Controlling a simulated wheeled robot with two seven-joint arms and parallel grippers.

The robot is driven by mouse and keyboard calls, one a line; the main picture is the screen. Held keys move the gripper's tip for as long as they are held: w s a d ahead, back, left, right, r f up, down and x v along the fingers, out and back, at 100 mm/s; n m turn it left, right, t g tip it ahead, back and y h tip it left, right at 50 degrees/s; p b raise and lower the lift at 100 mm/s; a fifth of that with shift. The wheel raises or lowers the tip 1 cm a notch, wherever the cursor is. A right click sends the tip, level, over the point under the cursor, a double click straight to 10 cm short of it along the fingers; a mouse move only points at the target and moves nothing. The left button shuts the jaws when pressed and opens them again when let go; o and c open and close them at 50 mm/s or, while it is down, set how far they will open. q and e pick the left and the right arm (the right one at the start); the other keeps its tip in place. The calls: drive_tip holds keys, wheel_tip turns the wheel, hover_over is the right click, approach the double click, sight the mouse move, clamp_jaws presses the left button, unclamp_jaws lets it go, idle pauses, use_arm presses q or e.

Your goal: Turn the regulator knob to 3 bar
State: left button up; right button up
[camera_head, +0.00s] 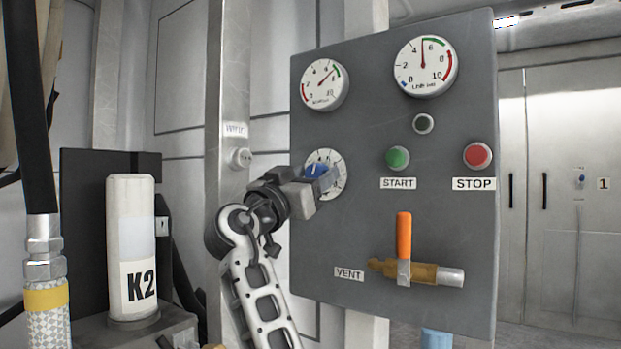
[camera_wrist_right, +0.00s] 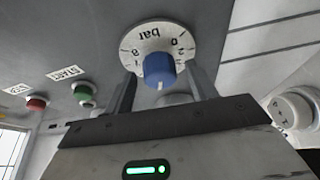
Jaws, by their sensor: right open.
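The blue regulator knob (camera_head: 316,169) sits on a white round dial plate (camera_head: 340,172) on the grey panel, partly hidden by my right gripper (camera_head: 318,182). In the right wrist view, the knob (camera_wrist_right: 159,72) stands out from the dial plate (camera_wrist_right: 157,38), marked "bar" with numbers that appear upside down. A light mark shows on the knob's face. My right gripper (camera_wrist_right: 160,82) is open, with one finger on each side of the knob and a visible gap. My left gripper is not in view.
The panel also carries two gauges (camera_head: 325,85) (camera_head: 425,67), a green START button (camera_head: 397,158), a red STOP button (camera_head: 478,155) and an orange-handled vent valve (camera_head: 404,236). A white K2 cylinder (camera_head: 131,240) and a thick hose (camera_head: 32,110) stand at the left.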

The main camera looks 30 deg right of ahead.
drive_tip(key=c, duration=1)
drive_tip(key=shift+n, duration=0.4)
